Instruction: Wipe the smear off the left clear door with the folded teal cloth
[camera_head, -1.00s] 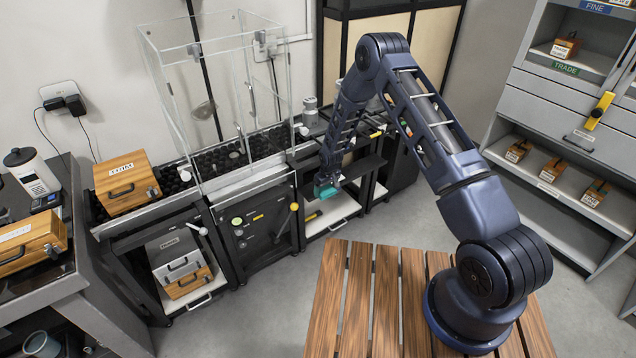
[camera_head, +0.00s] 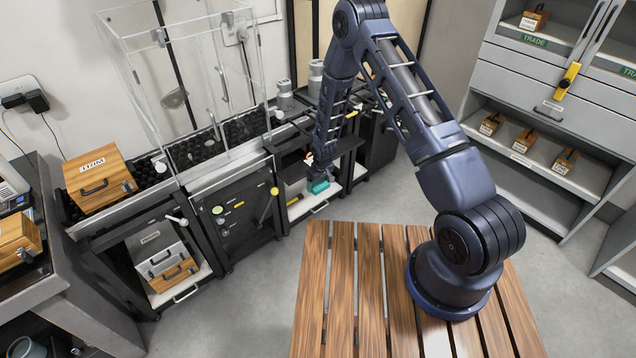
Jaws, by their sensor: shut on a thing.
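The folded teal cloth (camera_head: 318,187) is in my gripper (camera_head: 316,178), low in front of the open shelf to the right of the clear enclosure. My gripper is shut on the cloth; its fingers are small and partly hidden by my wrist. The clear enclosure (camera_head: 190,90) stands on the dark bench at the left, with clear panels and doors.
A wooden box (camera_head: 98,182) stands on the bench left of the enclosure. A dark cabinet (camera_head: 240,215) with a yellow handle is below it. Metal weights (camera_head: 285,95) stand at the right of the bench. A slatted wooden deck (camera_head: 340,290) lies under my base. Grey floor between is clear.

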